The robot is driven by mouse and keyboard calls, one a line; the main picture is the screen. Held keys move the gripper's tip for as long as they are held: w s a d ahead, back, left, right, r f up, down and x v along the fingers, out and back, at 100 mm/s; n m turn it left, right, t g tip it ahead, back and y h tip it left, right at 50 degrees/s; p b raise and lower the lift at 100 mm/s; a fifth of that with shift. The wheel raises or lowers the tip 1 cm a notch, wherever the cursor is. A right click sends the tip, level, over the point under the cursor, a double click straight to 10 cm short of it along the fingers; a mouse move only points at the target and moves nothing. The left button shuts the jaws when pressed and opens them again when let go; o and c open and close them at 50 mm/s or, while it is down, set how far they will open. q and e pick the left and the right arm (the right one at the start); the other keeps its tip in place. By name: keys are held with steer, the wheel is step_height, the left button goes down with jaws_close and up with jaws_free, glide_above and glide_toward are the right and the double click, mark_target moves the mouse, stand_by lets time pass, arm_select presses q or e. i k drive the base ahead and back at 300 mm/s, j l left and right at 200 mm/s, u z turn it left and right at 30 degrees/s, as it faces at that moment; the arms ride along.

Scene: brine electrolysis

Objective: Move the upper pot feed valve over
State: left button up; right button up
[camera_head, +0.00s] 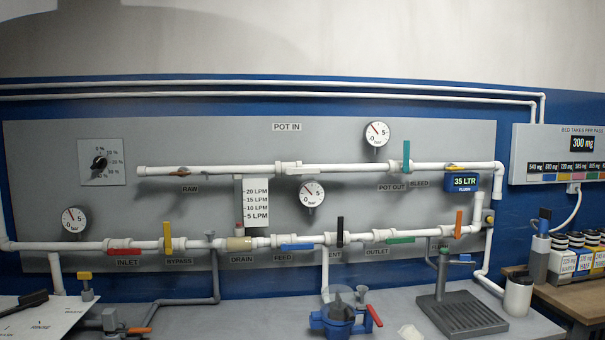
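The upper white pipe (235,170) carries several valves. A white valve body (289,167) sits below the POT IN label, with no coloured handle that I can make out. A teal handle (406,155) stands upright near POT OUT, and an orange handle (456,167) lies along the pipe near BLEED. No label reads "upper pot feed". On the lower pipe, a blue handle (297,247) lies along the pipe above the FEED label. Neither gripper is in view.
Lower-pipe handles include red INLET (124,251), upright yellow BYPASS (168,237) and upright black VENT (340,232). Gauges (312,194) and a flow scale (256,204) are on the panel. A blue device (335,322) and grey stand (462,312) occupy the bench.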

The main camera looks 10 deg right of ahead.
mark_target(289, 171)
steer(key=i+l+z, duration=0.1)
steer(key=i+l, duration=0.2)
steer(key=l, duration=0.2)
steer(key=i+l+z, duration=0.15)
steer(key=i+l, duration=0.15)
steer(key=l, duration=0.15)
steer(key=i+l+z, duration=0.1)
steer(key=i+l, duration=0.2)
steer(key=l, duration=0.1)
